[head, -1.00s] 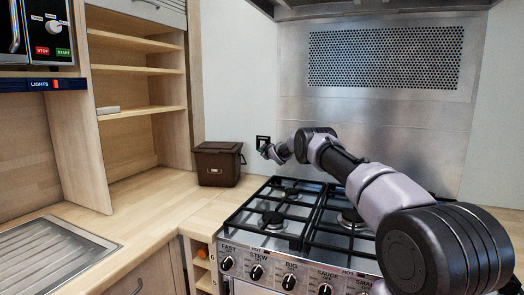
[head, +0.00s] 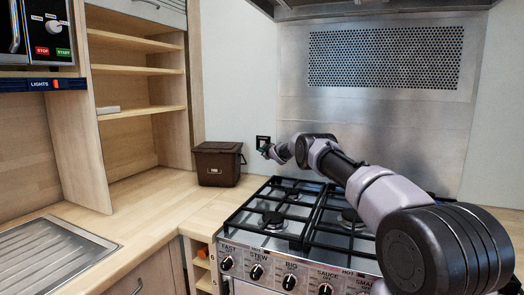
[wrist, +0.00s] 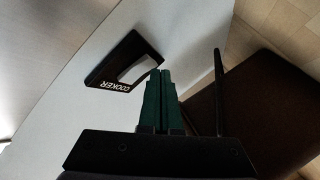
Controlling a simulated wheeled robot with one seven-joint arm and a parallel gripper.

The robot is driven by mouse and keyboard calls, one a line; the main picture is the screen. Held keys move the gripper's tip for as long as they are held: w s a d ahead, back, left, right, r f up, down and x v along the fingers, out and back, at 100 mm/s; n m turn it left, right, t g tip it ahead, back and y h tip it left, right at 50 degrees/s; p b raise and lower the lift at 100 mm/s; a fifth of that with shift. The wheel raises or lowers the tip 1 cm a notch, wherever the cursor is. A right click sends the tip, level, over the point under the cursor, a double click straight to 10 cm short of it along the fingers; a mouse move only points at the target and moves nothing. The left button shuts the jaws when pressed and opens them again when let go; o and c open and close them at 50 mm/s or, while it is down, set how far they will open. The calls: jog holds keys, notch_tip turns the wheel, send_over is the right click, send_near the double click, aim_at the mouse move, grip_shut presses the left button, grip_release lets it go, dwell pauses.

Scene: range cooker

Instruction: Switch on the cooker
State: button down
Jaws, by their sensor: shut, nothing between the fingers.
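The cooker switch (head: 262,141) is a dark wall plate on the wall behind the counter. In the wrist view the switch (wrist: 124,62) has a black frame with the word COOKER and a pale rocker. My gripper (head: 265,151) is at the wall by the switch; in the wrist view my gripper (wrist: 160,74) is shut and empty, its green fingertips at the edge of the plate near the rocker. I cannot tell whether they touch. The cooker (head: 290,262) is a range with black grates and several front knobs.
A brown lidded bin (head: 218,164) stands on the counter just left of the switch, and its handle (wrist: 219,90) is close beside my fingers. My arm reaches over the hob. The counter (head: 150,212) in front of the bin is clear.

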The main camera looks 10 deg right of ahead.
jog(key=shift+w, duration=0.3)
dwell(0.5)
jog(key=shift+d, duration=0.1)
jog(key=shift+s+a, duration=0.3)
jog(key=shift+s, duration=0.4)
jog(key=shift+r, duration=0.1)
jog(key=s, duration=0.1)
jog(key=s+a, duration=0.1)
jog(key=s, duration=0.1)
jog(key=s+a, duration=0.1)
jog(key=shift+s+a+r, duration=0.15)
jog(key=shift+a+r, duration=0.1)
dwell(0.3)
